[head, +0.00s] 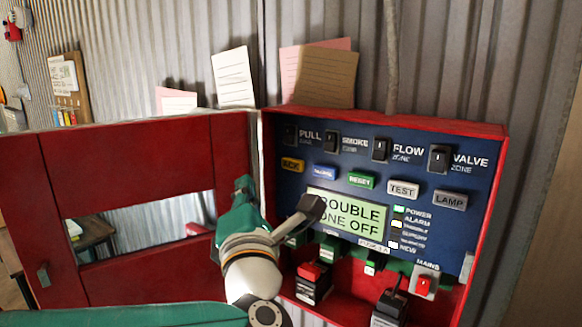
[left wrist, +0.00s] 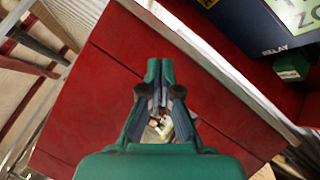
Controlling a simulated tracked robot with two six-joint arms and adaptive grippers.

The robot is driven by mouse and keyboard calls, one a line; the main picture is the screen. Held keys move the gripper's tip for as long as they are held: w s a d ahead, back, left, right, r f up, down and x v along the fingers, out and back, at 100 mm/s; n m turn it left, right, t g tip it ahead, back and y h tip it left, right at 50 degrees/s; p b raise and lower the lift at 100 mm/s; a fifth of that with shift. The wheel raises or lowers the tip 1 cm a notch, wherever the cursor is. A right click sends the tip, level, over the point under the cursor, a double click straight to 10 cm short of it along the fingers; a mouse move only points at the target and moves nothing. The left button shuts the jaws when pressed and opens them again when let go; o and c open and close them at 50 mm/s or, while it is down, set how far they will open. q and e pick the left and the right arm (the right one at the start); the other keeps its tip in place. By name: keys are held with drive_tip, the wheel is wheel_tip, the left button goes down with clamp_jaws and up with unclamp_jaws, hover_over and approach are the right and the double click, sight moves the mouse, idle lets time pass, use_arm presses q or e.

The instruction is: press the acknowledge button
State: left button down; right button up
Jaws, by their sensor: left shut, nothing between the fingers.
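The acknowledge button, a yellow-orange key that appears to read ACK (head: 292,165), is at the upper left of the blue panel (head: 375,158) in the head view. My left gripper (head: 243,184) is green, shut and empty. Its tips are left of and slightly below the button, near the hinge side of the cabinet, apart from the button as far as I can tell. In the left wrist view the closed fingertips (left wrist: 160,68) are over red metal; the button does not show there.
The red door (head: 120,145) stands open to the left. A lit display (head: 346,213) reads trouble. Black switches line the top.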

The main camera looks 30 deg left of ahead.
sight(293, 165)
use_arm(q)
drive_tip(key=shift+w, duration=0.15)
drive_tip(key=shift+w+d+p, duration=0.2)
drive_tip(key=shift+w+p, duration=0.25)
drive_tip(key=shift+w, duration=1.7)
drive_tip(key=shift+w+d+p, duration=0.2)
drive_tip(key=shift+w+p, duration=0.25)
drive_tip(key=shift+w, duration=1.7)
drive_tip(key=shift+w+b, duration=0.3)
drive_tip(key=shift+w, duration=0.05)
